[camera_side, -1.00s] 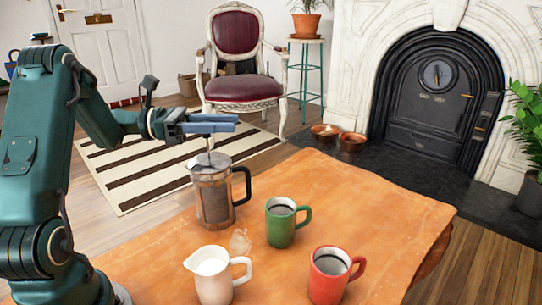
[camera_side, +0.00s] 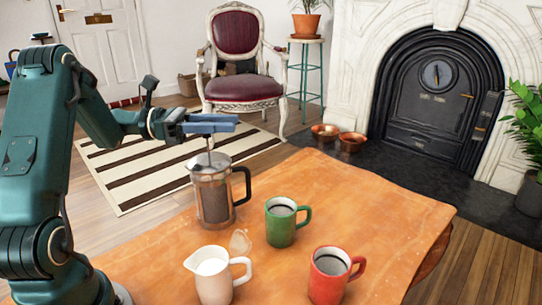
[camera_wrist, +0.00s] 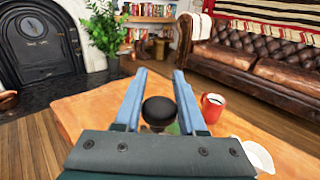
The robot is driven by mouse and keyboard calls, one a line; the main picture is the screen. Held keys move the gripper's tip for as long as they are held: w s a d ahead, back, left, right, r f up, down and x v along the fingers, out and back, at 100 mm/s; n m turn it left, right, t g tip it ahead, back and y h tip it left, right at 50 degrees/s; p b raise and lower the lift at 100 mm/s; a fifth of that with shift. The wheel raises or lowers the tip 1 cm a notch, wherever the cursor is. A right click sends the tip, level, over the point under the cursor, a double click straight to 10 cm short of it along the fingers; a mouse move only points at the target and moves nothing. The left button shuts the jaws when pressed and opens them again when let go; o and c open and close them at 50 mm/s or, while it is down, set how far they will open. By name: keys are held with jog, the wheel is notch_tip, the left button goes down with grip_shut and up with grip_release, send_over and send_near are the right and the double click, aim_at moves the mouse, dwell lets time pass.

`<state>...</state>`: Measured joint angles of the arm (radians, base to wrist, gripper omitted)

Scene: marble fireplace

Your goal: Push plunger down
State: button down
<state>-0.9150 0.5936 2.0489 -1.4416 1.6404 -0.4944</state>
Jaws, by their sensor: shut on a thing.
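The French press (camera_side: 213,200), glass with a metal frame and black handle, stands upright on the wooden table with dark coffee inside. Its thin plunger rod (camera_side: 209,146) stands up out of the lid. My gripper (camera_side: 225,124) is level above the press at the top of the rod. In the wrist view, the round black plunger knob (camera_wrist: 160,111) sits between the two blue fingers of my gripper (camera_wrist: 160,73), which is shut on it. In the side view the fingers hide the knob.
On the table (camera_side: 370,205), right of the press, stand a green mug (camera_side: 280,226) and a red mug (camera_side: 327,280). A white milk jug (camera_side: 212,282) and a small tan item (camera_side: 240,242) are in front. The table's right side is clear.

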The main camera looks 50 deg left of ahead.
aim_at(201, 158)
jog(key=shift+f, duration=0.1)
jog(key=shift+f, duration=2.15)
jog(key=shift+c, duration=2.4)
grip_release()
jog(key=shift+a+r, duration=0.1)
jog(key=shift+s+a, duration=0.25)
jog(key=shift+a, duration=0.05)
jog(key=shift+v, duration=2.15)
